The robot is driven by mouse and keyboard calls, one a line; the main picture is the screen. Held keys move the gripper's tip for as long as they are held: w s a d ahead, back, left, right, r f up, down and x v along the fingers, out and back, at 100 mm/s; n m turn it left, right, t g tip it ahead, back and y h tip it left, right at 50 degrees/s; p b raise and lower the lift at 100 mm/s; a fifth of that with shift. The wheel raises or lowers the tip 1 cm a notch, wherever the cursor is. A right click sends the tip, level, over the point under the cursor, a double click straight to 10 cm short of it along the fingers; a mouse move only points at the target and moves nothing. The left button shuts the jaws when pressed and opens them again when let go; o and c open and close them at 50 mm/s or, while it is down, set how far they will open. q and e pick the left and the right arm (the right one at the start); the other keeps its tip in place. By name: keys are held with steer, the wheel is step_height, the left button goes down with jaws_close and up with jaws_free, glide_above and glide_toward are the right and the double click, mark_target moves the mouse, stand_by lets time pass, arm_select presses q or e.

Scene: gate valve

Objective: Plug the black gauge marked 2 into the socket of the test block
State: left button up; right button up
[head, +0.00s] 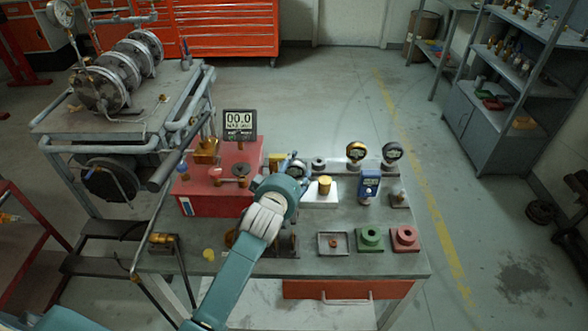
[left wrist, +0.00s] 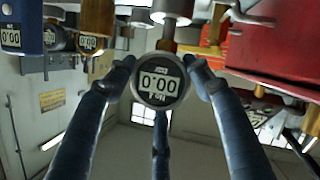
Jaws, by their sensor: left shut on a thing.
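My left gripper (head: 294,172) is over the middle of the bench. In the left wrist view its fingers (left wrist: 160,66) close around a round black gauge (left wrist: 158,82) whose display reads 0:00. The bench appears at the top of that view. The gauge's stem points up in the picture toward a grey cylindrical fitting (left wrist: 172,8); I cannot tell whether they join. I cannot read a mark 2. In the head view the arm mostly hides this gauge. A red block (head: 213,192) with fittings and a 00.0 display (head: 239,124) stands just left of the gripper. My right gripper is out of view.
A brass gauge (head: 356,152) and another dark gauge (head: 392,152) stand at the back right. Green (head: 370,240) and red (head: 404,239) bases sit near the front edge.

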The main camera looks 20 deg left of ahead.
arm_select(q)
steer(key=shift+f+b, duration=0.65)
steer(key=shift+f, duration=0.4)
steer(key=o, duration=1.4)
steer(key=v, duration=1.2)
